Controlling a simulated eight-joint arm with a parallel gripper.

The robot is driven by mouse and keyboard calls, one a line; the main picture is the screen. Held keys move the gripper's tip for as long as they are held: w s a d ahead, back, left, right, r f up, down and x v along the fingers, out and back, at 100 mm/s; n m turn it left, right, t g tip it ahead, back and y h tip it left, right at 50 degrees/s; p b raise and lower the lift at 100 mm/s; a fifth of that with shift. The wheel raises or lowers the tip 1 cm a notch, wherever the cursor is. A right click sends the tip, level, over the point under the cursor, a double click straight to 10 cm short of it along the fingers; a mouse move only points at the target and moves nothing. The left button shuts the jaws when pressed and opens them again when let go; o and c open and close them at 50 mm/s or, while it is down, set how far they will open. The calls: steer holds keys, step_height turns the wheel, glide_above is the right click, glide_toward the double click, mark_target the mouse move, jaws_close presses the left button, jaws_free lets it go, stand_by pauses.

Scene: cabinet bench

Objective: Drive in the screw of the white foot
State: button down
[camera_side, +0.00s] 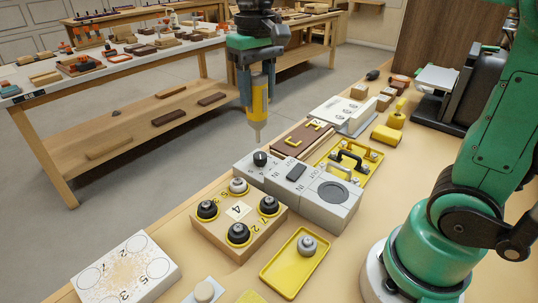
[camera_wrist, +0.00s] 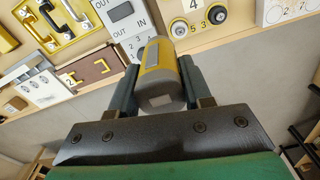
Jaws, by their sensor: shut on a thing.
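My gripper (camera_side: 257,92) is shut on a yellow and grey screwdriver (camera_side: 259,100), which hangs upright with its thin bit downward, in the air behind the grey box. In the wrist view the screwdriver (camera_wrist: 159,78) sits between the two fingers (camera_wrist: 160,88), its grey end toward the camera. A white plate with a raised white block (camera_side: 358,118) lies to the right of the bit, past the brown board; it also shows at the left in the wrist view (camera_wrist: 40,88). I take this block for the white foot but cannot be sure. Its screw is too small to make out.
The brown board (camera_side: 303,140) with yellow brackets and the grey IN/OUT box (camera_side: 325,200) stand near the bit.

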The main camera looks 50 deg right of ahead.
steer(key=w+a+f, duration=0.2)
steer(key=a+f, duration=0.1)
steer(key=f, duration=0.4)
steer(key=shift+w+f, duration=0.4)
steer(key=shift+a+f, duration=0.1)
steer(key=shift+f, duration=0.55)
stand_by(2.8)
steer(key=shift+r, duration=3)
